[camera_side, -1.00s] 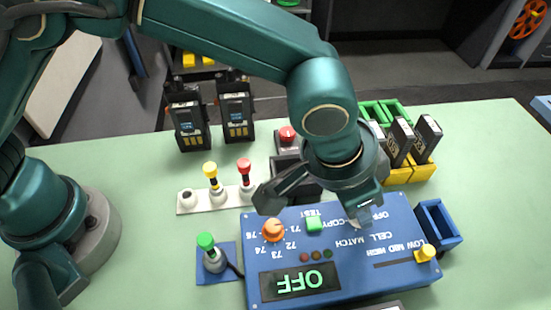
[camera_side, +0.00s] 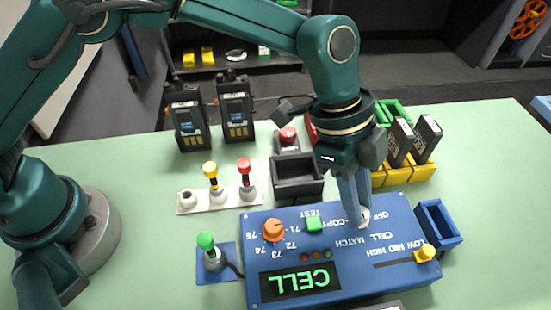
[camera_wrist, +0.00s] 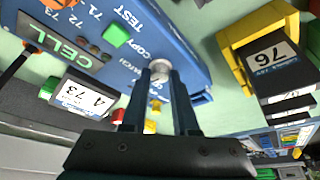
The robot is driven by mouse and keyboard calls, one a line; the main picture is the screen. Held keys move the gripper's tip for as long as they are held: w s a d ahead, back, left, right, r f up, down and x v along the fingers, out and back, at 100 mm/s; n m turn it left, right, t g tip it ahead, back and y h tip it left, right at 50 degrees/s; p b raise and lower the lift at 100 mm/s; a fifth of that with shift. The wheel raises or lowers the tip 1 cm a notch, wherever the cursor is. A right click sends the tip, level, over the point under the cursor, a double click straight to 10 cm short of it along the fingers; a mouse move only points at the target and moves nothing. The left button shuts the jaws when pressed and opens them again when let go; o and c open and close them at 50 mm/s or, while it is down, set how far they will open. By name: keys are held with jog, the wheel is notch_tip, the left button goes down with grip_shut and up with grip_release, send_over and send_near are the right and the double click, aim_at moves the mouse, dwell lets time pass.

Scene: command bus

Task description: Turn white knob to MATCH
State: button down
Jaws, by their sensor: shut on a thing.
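The white knob (camera_side: 365,214) is on the blue panel (camera_side: 400,210), ringed by the labels OFF, COPY, MATCH and CELL. In the wrist view the knob (camera_wrist: 159,67) sits between my two fingertips. My gripper (camera_side: 359,212) points down at the panel and is shut on the knob; the fingers hide part of it in the side view. The fingers also show in the wrist view (camera_wrist: 160,85). The panel display (camera_side: 301,280) reads CELL in green. The knob's own pointer is too small to make out.
The panel also bears an orange knob (camera_side: 274,230), a green button (camera_side: 314,222) and a yellow slider (camera_side: 425,253). A green-topped lever (camera_side: 206,241) stands to its left, a blue bin (camera_side: 439,224) to its right. Yellow trays with dark modules (camera_side: 429,137) stand behind.

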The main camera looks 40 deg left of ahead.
jog(key=m, duration=0.1)
jog(key=m+g, duration=0.1)
jog(key=m, duration=0.2)
jog(key=shift+w+y, duration=0.25)
jog(key=shift+y, duration=0.05)
jog(key=shift+m+g, duration=0.5)
jog(key=shift+m, duration=0.4)
jog(key=c, duration=0.7)
grip_release()
jog(key=shift+r, duration=0.1)
